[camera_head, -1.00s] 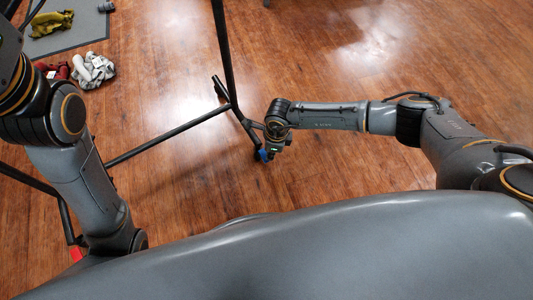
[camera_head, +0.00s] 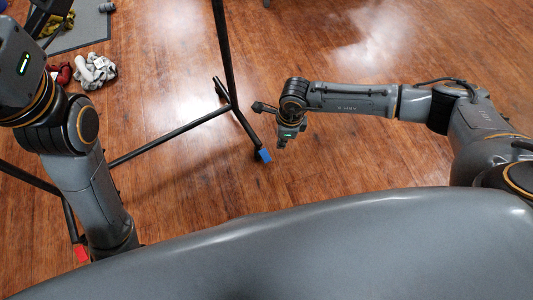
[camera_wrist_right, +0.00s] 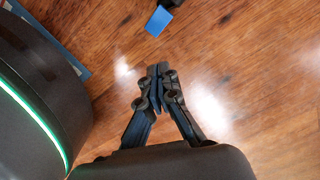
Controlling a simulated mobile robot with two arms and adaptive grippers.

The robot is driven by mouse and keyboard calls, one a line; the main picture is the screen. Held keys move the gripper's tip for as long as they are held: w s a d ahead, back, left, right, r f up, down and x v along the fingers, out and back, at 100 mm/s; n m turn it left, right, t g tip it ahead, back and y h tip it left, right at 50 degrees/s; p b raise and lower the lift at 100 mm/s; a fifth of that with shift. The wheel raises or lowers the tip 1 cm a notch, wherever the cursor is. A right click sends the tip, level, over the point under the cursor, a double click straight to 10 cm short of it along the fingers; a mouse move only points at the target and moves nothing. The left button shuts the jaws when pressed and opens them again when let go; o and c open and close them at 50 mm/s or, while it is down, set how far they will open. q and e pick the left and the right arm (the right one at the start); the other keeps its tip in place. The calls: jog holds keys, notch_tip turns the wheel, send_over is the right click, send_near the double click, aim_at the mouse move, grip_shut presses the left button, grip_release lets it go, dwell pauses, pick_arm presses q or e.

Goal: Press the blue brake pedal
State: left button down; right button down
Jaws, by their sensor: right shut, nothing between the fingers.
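The blue brake pedal (camera_head: 263,155) is a small blue block at the near end of a black bar low over the wooden floor. It also shows at the top of the right wrist view (camera_wrist_right: 158,21), ahead of the fingertips and apart from them. My right gripper (camera_head: 281,147) is just right of the pedal in the head view. Its fingers (camera_wrist_right: 158,70) are together, with nothing between them. My left arm is raised at the left; dark parts of its gripper (camera_head: 50,18) seem to show at the top left, cut off by the frame edge.
A black tubular frame (camera_head: 170,133) stands on the floor, with an upright post and a crossbar. A red block (camera_head: 81,254) is at its near left end. Floor to the right is clear.

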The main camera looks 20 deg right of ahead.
jog(key=shift+s+d+r, duration=0.1)
jog(key=shift+d+r, duration=0.05)
jog(key=shift+r, duration=0.9)
jog(key=shift+d+r, duration=0.1)
jog(key=shift+r, duration=0.95)
